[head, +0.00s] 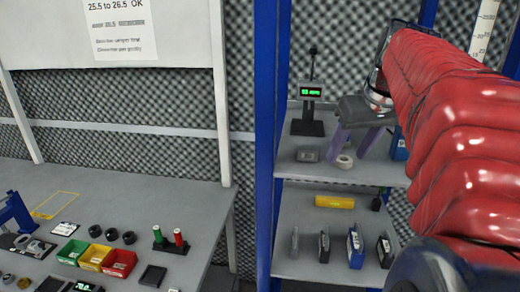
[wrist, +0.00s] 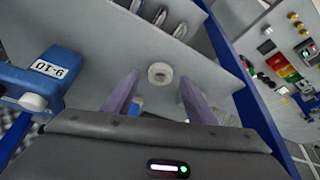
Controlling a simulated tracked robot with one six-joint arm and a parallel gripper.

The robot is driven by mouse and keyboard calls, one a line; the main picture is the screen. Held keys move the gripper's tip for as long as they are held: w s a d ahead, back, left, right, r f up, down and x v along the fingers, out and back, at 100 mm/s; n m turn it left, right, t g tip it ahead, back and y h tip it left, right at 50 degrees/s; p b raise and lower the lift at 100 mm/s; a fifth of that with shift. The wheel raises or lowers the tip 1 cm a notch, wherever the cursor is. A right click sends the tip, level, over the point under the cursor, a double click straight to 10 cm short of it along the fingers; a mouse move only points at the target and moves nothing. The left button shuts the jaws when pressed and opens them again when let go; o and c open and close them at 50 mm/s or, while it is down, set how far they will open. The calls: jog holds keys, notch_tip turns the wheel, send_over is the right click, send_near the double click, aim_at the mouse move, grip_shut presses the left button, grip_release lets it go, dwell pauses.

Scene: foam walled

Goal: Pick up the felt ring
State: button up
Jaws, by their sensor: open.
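The felt ring (head: 344,161) is a small pale ring lying flat on the upper grey shelf of the blue-framed rack. In the wrist view the ring (wrist: 160,74) sits between and slightly beyond the two purple fingertips. My gripper (head: 350,157) is open above the shelf, its fingers pointing down on either side of the ring in the picture. The wrist view also shows my gripper (wrist: 158,82) with a wide gap and nothing held. I cannot tell the exact height of the fingertips above the shelf.
A blue device labelled OT-6 (wrist: 45,72) stands close at left in the wrist view. A gauge stand (head: 309,105) and a small grey block (head: 307,155) are left of the ring. Blue rack posts (head: 267,150) flank the shelf. A lower shelf holds several tools.

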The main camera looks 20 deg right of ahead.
aim_at(345, 167)
jog(key=shift+w+f, duration=0.3)
jog(key=shift+f, duration=0.35)
jog(key=shift+c, duration=0.5)
jog(key=c, duration=1)
jog(key=shift+r, duration=0.1)
notch_tip(345, 167, up, 10)
dwell(0.4)
